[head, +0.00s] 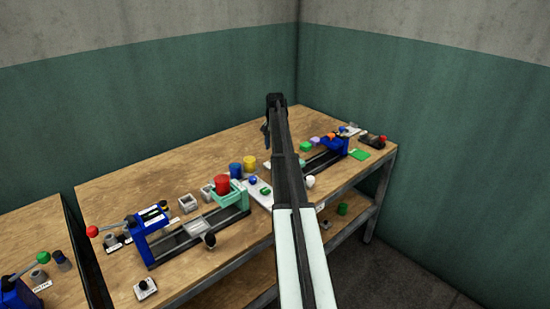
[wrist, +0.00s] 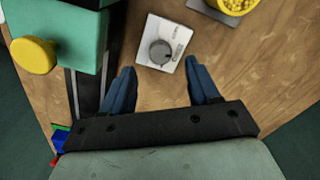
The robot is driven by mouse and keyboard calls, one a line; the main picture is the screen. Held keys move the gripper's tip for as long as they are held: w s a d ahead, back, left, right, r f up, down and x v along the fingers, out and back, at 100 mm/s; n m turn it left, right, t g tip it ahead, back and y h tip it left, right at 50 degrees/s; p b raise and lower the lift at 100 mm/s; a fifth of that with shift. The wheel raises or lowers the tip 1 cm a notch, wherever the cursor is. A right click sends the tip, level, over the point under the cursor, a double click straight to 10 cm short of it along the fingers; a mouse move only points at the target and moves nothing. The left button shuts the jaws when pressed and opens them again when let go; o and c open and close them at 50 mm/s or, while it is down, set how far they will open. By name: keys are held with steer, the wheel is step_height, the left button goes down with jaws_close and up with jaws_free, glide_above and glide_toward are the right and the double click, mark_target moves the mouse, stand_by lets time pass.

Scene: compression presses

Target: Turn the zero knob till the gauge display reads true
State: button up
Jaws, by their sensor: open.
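The zero knob (wrist: 161,52) is a round grey dial with a pointer mark on a white plate (wrist: 176,32), in the upper middle of the wrist view. The print on the plate is too small to read. My gripper (wrist: 161,68) is open, its two blue fingers spread wide to the left and right of the knob's near side, with nothing between them. I cannot tell their height above the plate. In the head view my gripper (head: 266,132) is at the far end of my arm, over the bench. I cannot make out a gauge reading in either view.
In the wrist view a teal block (wrist: 75,40) with a yellow knob (wrist: 33,54) stands left, near a dark rail. A container of yellow balls (wrist: 236,5) is at the top. A blue press (head: 150,240) stands left on the wooden bench (head: 130,180); another (head: 333,146) is at right.

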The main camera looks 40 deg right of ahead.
steer(key=shift+f, duration=3.05)
steer(key=c, duration=1)
